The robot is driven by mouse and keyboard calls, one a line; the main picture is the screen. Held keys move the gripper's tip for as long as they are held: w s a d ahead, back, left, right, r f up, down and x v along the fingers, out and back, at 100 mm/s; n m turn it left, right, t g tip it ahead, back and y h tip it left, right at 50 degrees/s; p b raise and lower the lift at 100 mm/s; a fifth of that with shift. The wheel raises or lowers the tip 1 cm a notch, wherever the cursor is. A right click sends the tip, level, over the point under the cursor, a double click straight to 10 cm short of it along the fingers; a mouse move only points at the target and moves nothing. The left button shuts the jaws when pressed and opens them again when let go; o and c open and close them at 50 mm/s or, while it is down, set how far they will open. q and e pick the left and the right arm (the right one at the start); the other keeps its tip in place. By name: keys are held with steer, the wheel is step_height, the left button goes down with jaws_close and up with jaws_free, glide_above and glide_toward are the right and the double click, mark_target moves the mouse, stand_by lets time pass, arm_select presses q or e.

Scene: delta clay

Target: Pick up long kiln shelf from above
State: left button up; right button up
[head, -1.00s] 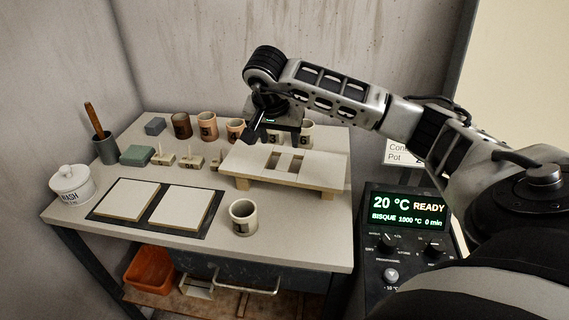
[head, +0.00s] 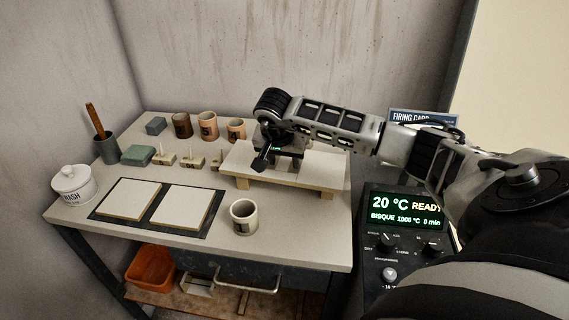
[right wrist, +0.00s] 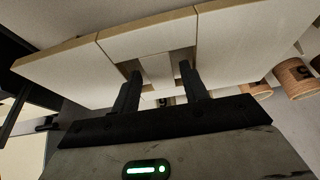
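The long kiln shelf (head: 325,166) is a pale slab raised on light blocks at the back right of the table. It also shows in the right wrist view (right wrist: 245,40), with gaps on both sides of a narrow middle strip. My right gripper (head: 274,166) is over the shelf's middle, pointing down. In the right wrist view its fingers (right wrist: 158,72) are apart, one on each side of the strip, tips at the gaps. Contact and depth cannot be told. The arm hides part of the shelf. My left gripper is not in view.
Two square slabs (head: 180,208) lie on a dark mat at the front left. A cup (head: 244,217) stands in front of the shelf. Several cups (head: 208,126) stand behind, left of my gripper. A white wash jar (head: 73,184) is far left; a kiln controller (head: 405,220) is right.

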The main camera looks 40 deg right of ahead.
jaws_close()
steer(key=shift+w+r, duration=0.1)
steer(key=shift+r, duration=0.1)
